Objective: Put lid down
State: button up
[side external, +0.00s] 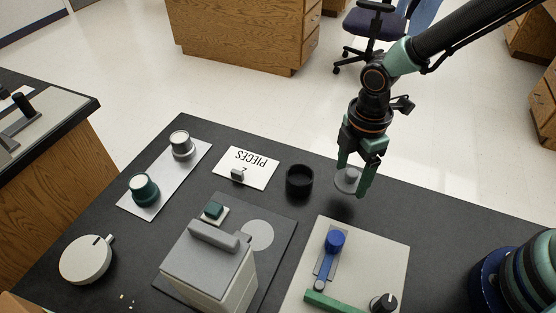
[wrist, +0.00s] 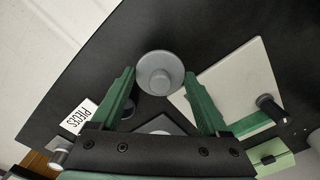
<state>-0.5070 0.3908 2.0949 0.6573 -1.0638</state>
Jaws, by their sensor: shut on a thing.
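The lid (side external: 346,184) is a grey disc with a small round knob. My gripper (side external: 354,177) is shut on the lid and holds it above the dark table, right of a black open cup (side external: 299,182). In the wrist view the lid (wrist: 160,64) sits between the two green fingertips (wrist: 159,80), with its knob towards the camera. The cup's mouth is uncovered in the side view.
A white card marked PIECES (side external: 247,169) lies left of the cup. A pale board (side external: 385,250) with a blue handle (side external: 335,241) and black knob is nearer the camera. A grey box-like device (side external: 208,263) stands front left. The table right of the gripper is clear.

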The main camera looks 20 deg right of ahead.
aim_at(344, 197)
jog(key=shift+f, duration=2.35)
jog(key=shift+f, duration=0.1)
jog(key=o, duration=1.2)
notch_tip(344, 197, up, 12)
jog(key=shift+w, duration=0.1)
jog(key=s+d+r+m+t, duration=0.1)
jog(key=d+r+m+t, duration=0.1)
jog(key=d+r+m, duration=0.4)
jog(key=s+d+r+m+t, duration=0.2)
jog(key=d+r+m, duration=0.4)
jog(key=d+m, duration=0.5)
jog(key=shift+s+d+r+m+t, duration=0.25)
jog(key=shift+m+t, duration=0.25)
jog(key=shift+t, duration=0.3)
